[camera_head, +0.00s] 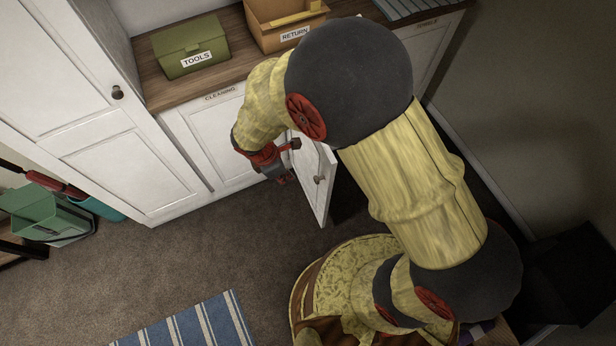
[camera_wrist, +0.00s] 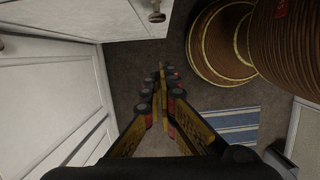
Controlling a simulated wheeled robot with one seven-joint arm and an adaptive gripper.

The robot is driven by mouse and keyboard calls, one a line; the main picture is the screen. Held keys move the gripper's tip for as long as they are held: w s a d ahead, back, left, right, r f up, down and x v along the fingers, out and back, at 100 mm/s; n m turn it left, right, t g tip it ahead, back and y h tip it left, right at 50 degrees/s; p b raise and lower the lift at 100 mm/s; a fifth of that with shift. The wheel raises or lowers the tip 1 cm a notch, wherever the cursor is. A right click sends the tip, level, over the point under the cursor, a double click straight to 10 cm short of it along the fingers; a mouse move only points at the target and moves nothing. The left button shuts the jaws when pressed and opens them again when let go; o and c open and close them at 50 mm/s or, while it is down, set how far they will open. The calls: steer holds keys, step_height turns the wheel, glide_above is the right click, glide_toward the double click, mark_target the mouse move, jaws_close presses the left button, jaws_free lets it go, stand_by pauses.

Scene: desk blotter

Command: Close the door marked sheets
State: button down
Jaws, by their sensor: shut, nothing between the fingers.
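A white cabinet door (camera_head: 322,198) stands open below the wooden counter, partly hidden by my arm. It has a small knob (camera_head: 319,180). Its label is hidden, so I cannot read whether it says sheets. My gripper (camera_head: 281,174) is shut and empty, just left of this door, in front of the cabinet fronts. Whether it touches the door I cannot tell. In the wrist view, my closed fingers (camera_wrist: 160,85) point out over the carpet. A white panel (camera_wrist: 85,18) with a knob (camera_wrist: 156,16) is close above them, apparently the open door.
A closed door marked CLEANING (camera_head: 213,125) is to the left. A TOOLS box (camera_head: 190,47) and a RETURN bin (camera_head: 277,22) stand on the counter. A tall white cupboard (camera_head: 120,150) is at left, with a green bucket (camera_head: 45,215) beyond. Carpet and a striped rug (camera_head: 190,325) lie in front.

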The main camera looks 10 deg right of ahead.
steer(key=w+d+f+b, duration=0.1)
steer(key=d+f+b, duration=0.3)
steer(key=f, duration=0.5)
steer(key=shift+w+d+f+b, duration=0.3)
steer(key=shift+d+b, duration=0.1)
steer(key=shift+d, duration=0.8)
steer(key=shift+d, duration=0.1)
